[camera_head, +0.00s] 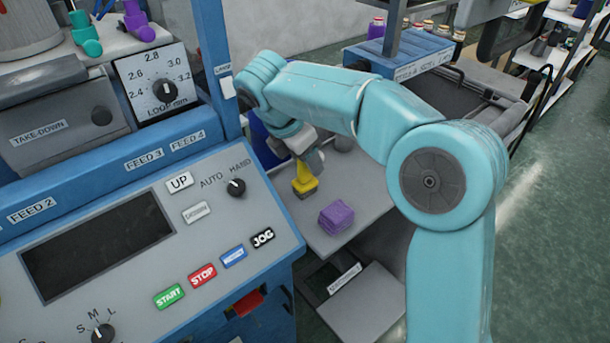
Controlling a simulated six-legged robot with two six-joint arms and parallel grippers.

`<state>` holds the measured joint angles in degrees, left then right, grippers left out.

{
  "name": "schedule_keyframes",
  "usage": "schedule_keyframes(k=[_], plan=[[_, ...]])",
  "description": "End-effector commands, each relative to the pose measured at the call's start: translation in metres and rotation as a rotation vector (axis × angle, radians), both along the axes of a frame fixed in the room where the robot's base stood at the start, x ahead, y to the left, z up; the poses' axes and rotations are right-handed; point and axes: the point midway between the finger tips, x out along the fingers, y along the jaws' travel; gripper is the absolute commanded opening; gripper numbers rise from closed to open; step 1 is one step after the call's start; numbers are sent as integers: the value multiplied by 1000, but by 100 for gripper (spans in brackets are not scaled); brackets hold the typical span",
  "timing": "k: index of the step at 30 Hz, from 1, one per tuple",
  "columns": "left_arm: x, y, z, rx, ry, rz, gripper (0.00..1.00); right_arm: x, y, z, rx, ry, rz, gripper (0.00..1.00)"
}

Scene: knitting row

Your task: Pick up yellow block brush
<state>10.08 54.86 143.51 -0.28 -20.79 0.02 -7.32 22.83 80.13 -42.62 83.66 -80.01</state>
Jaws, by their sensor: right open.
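The yellow block brush (304,184) stands on a grey shelf (366,184) just right of the blue control panel. It has a yellow upper part and a darker, brownish base. My right gripper (304,164) is directly above the brush, pointing down, with its fingertips at or very near the brush's top. The jaws are open; I cannot tell whether they touch the brush. My left gripper is not in view.
A purple folded cloth or block (336,217) lies on the shelf close to the brush's right. The control panel (150,262) rises close on the left. A grey box-like surface (365,305) is lower down in front.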

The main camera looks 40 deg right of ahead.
Motion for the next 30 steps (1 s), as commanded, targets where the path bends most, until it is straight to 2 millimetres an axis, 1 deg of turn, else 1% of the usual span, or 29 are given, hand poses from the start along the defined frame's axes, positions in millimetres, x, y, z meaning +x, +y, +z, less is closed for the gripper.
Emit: schedule_keyframes(k=[2, 5, 6, 7, 16, 20, 23, 25, 29, 30], plan=[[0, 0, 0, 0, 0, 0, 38, 0, 0, 0, 0, 0, 0, 53], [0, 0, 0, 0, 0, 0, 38, 0, 0, 0, 0, 0, 0, 24], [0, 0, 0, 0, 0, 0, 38, 0, 0, 0, 0, 0, 0, 11], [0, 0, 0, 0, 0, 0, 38, 0, 0, 0, 0, 0, 0, 1], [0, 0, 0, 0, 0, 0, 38, 0, 0, 1, 0, -1, 0, 0], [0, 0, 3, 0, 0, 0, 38, 1, 0, 9, 0, -3, 0, 0], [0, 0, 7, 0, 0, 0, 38, 1, 1, 22, 0, -4, 0, 0], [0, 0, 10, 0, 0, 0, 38, 0, 1, 35, 0, -4, 0, 0], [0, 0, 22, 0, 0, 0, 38, 1, 1, 70, 0, -6, -1, 0], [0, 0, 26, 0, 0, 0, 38, 1, 1, 82, 0, -5, 0, 0]])
